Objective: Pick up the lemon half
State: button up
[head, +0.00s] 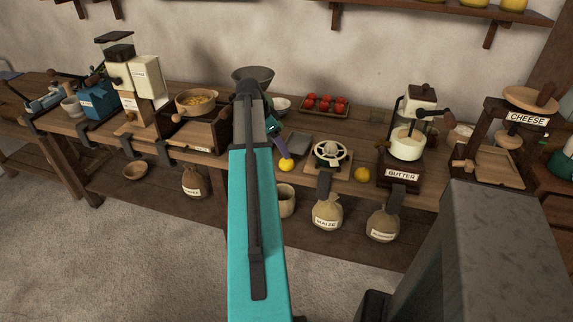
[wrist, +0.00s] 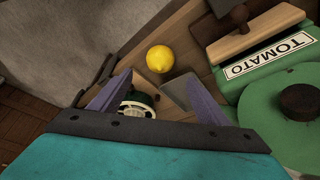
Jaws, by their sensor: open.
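A yellow lemon (wrist: 160,58) lies on the wooden counter, just beyond my fingertips in the wrist view. It looks rounded and shows no cut face, so I cannot tell whether it is a half. It appears to be the yellow fruit (head: 287,165) near the counter's front edge in the head view. A second yellow fruit (head: 361,174) lies to the right, past the handwheel device. My gripper (wrist: 160,78) is open, with two purple fingers apart and nothing held between them. In the head view my arm hides most of the gripper.
A green machine labelled TOMATO (wrist: 268,55) stands close on the right in the wrist view. A grey plate (wrist: 176,92) and the handwheel device (head: 330,152) are near the lemon. The BUTTER machine (head: 403,176) stands further right. A tray of tomatoes (head: 325,112) is behind.

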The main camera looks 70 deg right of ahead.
aim_at(287, 163)
jog(key=shift+x, duration=1.45)
jog(key=shift+p+x, duration=0.95)
jog(key=shift+x, duration=1.65)
jog(key=shift+a, duration=0.15)
jog(key=c, duration=1.2)
